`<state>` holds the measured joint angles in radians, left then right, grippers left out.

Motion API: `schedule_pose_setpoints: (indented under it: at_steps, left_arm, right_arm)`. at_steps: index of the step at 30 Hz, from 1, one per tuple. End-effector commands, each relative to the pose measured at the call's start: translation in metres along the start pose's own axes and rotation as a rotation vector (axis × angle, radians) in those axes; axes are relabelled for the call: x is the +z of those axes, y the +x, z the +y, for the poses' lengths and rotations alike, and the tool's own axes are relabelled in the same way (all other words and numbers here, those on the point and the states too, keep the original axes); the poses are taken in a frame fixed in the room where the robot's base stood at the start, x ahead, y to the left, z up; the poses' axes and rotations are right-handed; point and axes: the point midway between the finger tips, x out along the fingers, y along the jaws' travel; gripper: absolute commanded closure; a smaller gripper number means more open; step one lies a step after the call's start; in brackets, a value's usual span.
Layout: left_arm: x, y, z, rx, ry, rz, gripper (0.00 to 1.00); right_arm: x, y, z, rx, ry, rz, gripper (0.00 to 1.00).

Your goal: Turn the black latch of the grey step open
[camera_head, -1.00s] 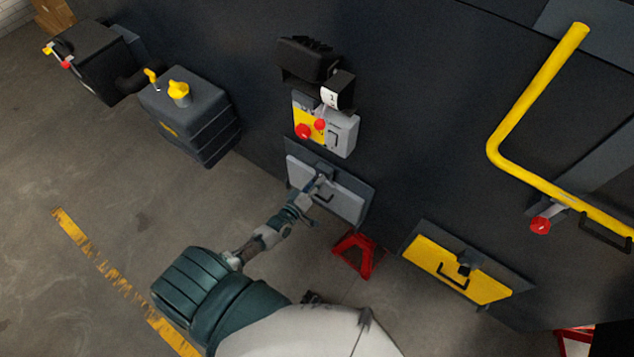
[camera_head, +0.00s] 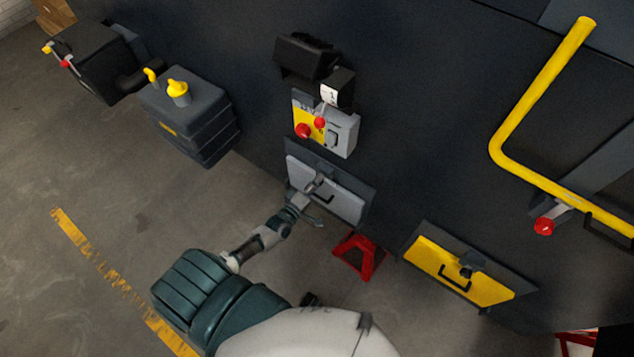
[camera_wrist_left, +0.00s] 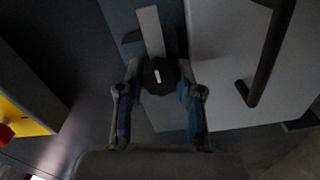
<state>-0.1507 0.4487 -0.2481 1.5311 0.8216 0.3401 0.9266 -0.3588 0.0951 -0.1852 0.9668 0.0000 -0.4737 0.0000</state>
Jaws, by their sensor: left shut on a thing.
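The grey step (camera_head: 343,196) is a light grey panel in a dark frame, low on the dark chassis. Its black latch (camera_wrist_left: 158,76) is a dark knob with a small white mark, in the middle of the left wrist view. My left gripper (camera_wrist_left: 158,88) has one finger on each side of the latch and is shut on it. The step's black handle (camera_wrist_left: 268,55) is to the right in the wrist view. My right gripper is not in view.
A grey and yellow box (camera_head: 340,132) with red knobs is above the step. A red stand (camera_head: 357,256) is below it. A yellow step (camera_head: 435,262) with its own black latch is to the right. A yellow rail (camera_head: 530,95) is at upper right. Open floor lies left.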

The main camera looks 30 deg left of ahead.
Motion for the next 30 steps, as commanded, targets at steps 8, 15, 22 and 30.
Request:
schedule_pose_setpoints:
  at_steps: [8, 15, 22, 30]
  left_arm:
    - [-0.006, 0.002, 0.003, 0.009, 0.002, 0.01, 0.99]
    - [-0.003, 0.001, 0.002, 0.004, 0.002, 0.006, 0.39]
    - [-0.001, -0.003, 0.0, 0.0, 0.002, 0.003, 0.39]
    - [-0.002, -0.052, -0.002, -0.003, 0.002, 0.001, 0.39]
  right_arm:
    - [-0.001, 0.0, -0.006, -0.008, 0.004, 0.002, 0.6]
    - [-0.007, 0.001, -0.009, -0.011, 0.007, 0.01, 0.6]
    - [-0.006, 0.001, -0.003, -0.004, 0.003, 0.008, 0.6]
    - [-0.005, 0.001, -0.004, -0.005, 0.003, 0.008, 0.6]
